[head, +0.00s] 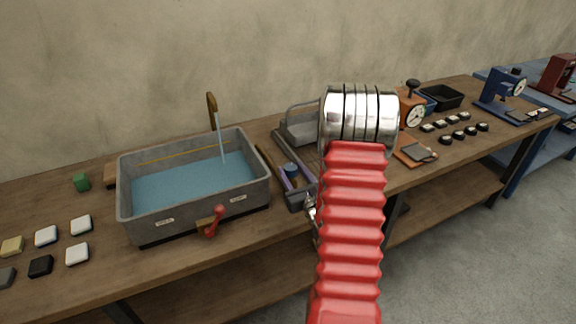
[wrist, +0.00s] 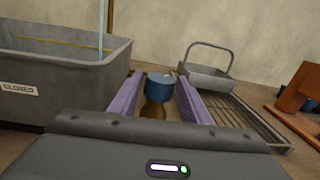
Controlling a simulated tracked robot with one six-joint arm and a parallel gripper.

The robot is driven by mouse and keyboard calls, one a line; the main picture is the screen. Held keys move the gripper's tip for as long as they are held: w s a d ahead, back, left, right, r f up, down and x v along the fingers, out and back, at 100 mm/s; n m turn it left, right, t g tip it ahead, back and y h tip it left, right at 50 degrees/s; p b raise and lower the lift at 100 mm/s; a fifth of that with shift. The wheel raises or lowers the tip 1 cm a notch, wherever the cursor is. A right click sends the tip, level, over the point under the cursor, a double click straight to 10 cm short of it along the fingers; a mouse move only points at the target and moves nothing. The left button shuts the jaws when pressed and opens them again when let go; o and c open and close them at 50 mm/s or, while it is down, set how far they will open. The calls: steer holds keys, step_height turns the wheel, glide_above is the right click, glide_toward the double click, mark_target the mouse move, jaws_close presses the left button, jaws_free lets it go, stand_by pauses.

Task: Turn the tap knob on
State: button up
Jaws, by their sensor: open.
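A red knob (head: 214,222) with a lever shape sits on a brass-coloured mount low on the front wall of a grey basin (head: 190,215). The basin holds blue water, and a pale stream falls into it from a brown spout (head: 212,104) at the back. My gripper (head: 285,162) is to the right of the basin, apart from the red knob. In the wrist view its two purple fingers (wrist: 160,80) are spread. A blue-topped brown object (wrist: 158,88) shows between them, and I cannot tell if they touch it. The red knob is outside the wrist view.
A "CLOSED" label (wrist: 19,89) is on the basin front. A grey tray with a handle (wrist: 207,75) and a rack (wrist: 240,120) lie to the right. Several small blocks (head: 46,236) lie left of the basin. An orange dial device (head: 412,108) stands further right.

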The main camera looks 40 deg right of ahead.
steer(key=v, duration=0.8)
steer(key=shift+w, duration=0.1)
